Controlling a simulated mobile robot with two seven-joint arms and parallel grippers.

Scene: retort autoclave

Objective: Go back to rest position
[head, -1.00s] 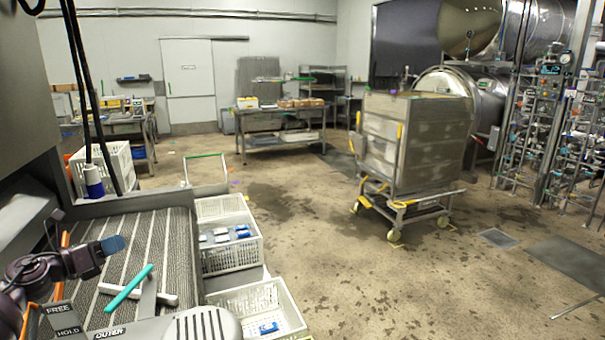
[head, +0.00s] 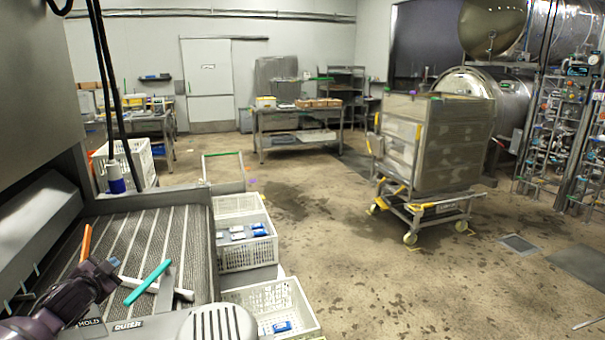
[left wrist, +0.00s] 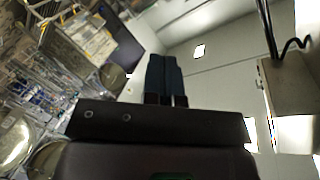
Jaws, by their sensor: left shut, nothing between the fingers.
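My left gripper (head: 112,263) is at the lower left of the head view, above the striped grey conveyor surface (head: 190,228). Its dark blue fingers are together and empty. In the left wrist view the closed fingers (left wrist: 165,80) point toward the wall and ceiling, with nothing between them. A teal-handled tool (head: 147,282) lies on the front of the conveyor beside the gripper, apart from it. My right gripper does not show.
White crates with blue and white packs stand right of the conveyor: one nearer (head: 268,300), one behind (head: 250,258). A blue-and-white cylinder (head: 116,180) hangs on black cables. A wheeled cart (head: 430,150) stands on open floor. Pipework (head: 560,130) lines the right.

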